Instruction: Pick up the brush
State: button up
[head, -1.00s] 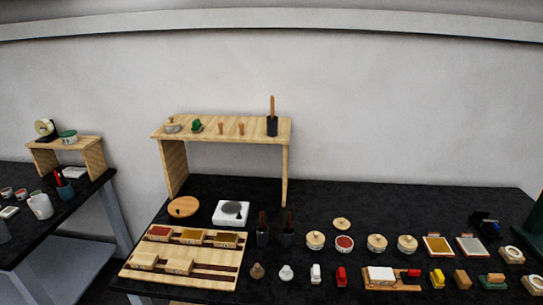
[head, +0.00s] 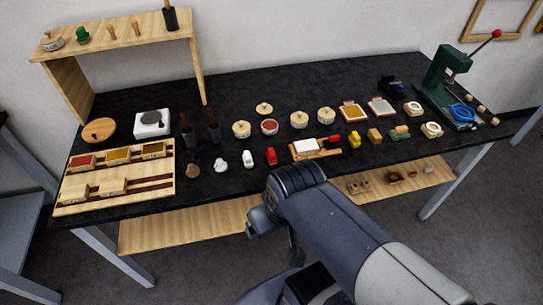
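No brush is clear as such. Handled tools that may be brushes stand in dark cups: one brown-handled tool (head: 187,130) and another beside it (head: 212,124) on the black table, and one on the wooden shelf (head: 170,17). Their lower ends are hidden in the cups. My grey arm reaches in from the lower right, its bent joint in front of the table's front edge. A thin dark part (head: 293,245) below that joint may be my gripper; its fingers are not clear. I see nothing held.
The shelf overhangs the back left. A lower wooden shelf (head: 190,222) runs underneath.

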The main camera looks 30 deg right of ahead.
aim_at(270, 155)
jog(key=i+j+z, duration=0.2)
jog(key=i+z, duration=0.15)
jog(key=z, duration=0.15)
jog(key=i+j+z, duration=0.3)
jog(key=z, duration=0.2)
